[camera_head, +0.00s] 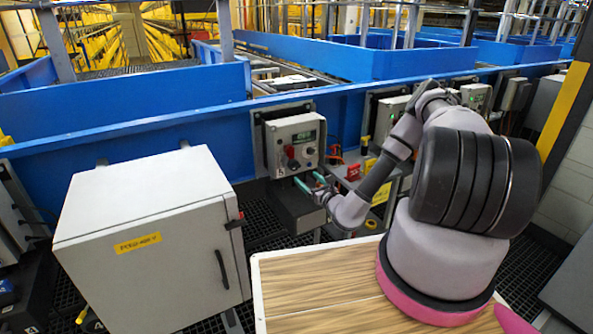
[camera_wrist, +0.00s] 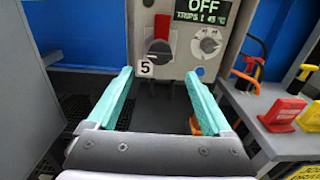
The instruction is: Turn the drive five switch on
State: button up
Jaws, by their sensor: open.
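The drive five control box (camera_head: 296,132) is a grey panel on the blue conveyor side in the head view. The wrist view shows its switch (camera_wrist: 160,48), a dark rotary handle with a red upper part, above a "5" label (camera_wrist: 146,68). The display (camera_wrist: 203,10) reads "OFF", with "TRIPS 1" and a temperature below. My gripper (camera_wrist: 159,73) has two teal fingers, open and empty, with their tips just below the switch. In the head view my gripper (camera_head: 309,183) is in front of the lower edge of the box. I cannot tell whether it touches anything.
A grey dial (camera_wrist: 207,42) is right of the switch. Red and yellow items (camera_wrist: 284,113) sit on a grey shelf at the right. A large grey cabinet (camera_head: 150,240) stands left of the box. A wooden top (camera_head: 330,290) is below my arm.

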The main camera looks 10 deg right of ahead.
aim_at(297, 168)
jog(key=x, duration=0.8)
jog(key=shift+w, duration=0.3)
grip_shut()
